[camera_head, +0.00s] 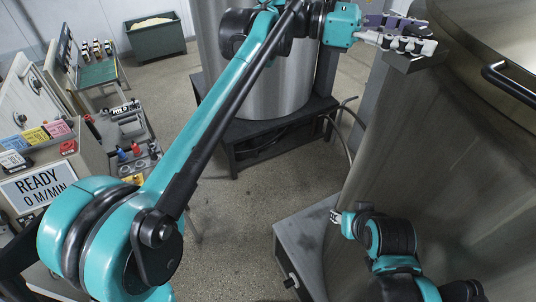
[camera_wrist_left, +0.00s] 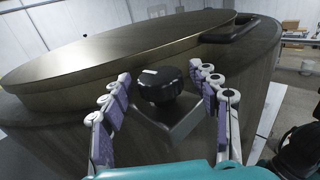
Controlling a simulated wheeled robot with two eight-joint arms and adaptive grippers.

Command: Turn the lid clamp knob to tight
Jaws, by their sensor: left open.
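The lid clamp knob (camera_wrist_left: 158,90) is a black, ribbed knob with a pale mark on top. It sits on a grey metal bracket (camera_wrist_left: 178,122) at the tank's edge. My left gripper (camera_wrist_left: 160,80) is open, with a purple-padded finger on each side of the knob and visible gaps. In the head view my left gripper (camera_head: 402,36) is over the bracket (camera_head: 408,62), and the knob cannot be made out there. The round metal lid (camera_wrist_left: 110,55) lies on the tank behind the knob. My right gripper (camera_head: 335,216) is low beside the tank, its opening unclear.
The large steel tank (camera_head: 415,160) fills the right side. A black lid handle (camera_head: 508,84) stands up from the lid. Another steel vessel (camera_head: 262,85) stands on a dark base behind my left arm. A machine with a READY sign (camera_head: 38,186) stands at left. Open floor lies between.

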